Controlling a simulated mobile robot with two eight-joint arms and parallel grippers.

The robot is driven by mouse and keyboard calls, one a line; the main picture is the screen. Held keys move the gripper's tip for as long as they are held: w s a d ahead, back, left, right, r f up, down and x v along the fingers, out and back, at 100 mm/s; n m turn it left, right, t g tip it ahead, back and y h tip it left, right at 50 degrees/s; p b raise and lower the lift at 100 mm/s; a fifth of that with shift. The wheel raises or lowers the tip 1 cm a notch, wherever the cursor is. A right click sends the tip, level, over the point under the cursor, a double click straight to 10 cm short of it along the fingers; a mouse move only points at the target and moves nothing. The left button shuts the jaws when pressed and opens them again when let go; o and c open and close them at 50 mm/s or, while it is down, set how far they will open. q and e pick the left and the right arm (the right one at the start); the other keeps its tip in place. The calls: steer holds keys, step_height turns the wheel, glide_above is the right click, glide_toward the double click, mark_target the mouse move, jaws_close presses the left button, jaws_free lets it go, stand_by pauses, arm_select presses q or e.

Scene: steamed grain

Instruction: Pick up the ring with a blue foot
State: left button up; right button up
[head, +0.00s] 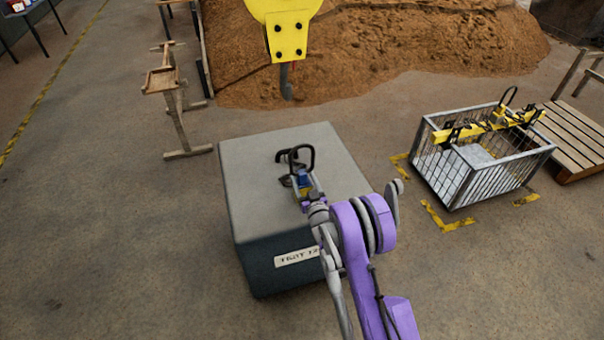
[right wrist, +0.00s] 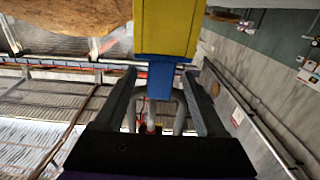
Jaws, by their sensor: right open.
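A black ring (head: 302,156) stands up on the top of a grey block (head: 258,200). A small blue and yellow part shows just below it in the head view. My right gripper (head: 301,186) reaches in from the lower right, close to this part. In the right wrist view its two dark fingers (right wrist: 160,78) are apart, with a blue foot (right wrist: 160,84) between their tips and a yellow body (right wrist: 166,28) joined above. Whether the fingers touch the blue foot cannot be told. My left gripper is not in view.
A metal crate (head: 425,165) with a yellow bar (head: 492,126) across it stands at the right, beside a wooden pallet (head: 577,140). A yellow hook block (head: 287,35) hangs before a brown grain heap (head: 400,45).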

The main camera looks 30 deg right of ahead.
steer(key=shift+x, duration=0.9)
steer(key=shift+c, duration=0.3)
jaws_close()
stand_by(0.4)
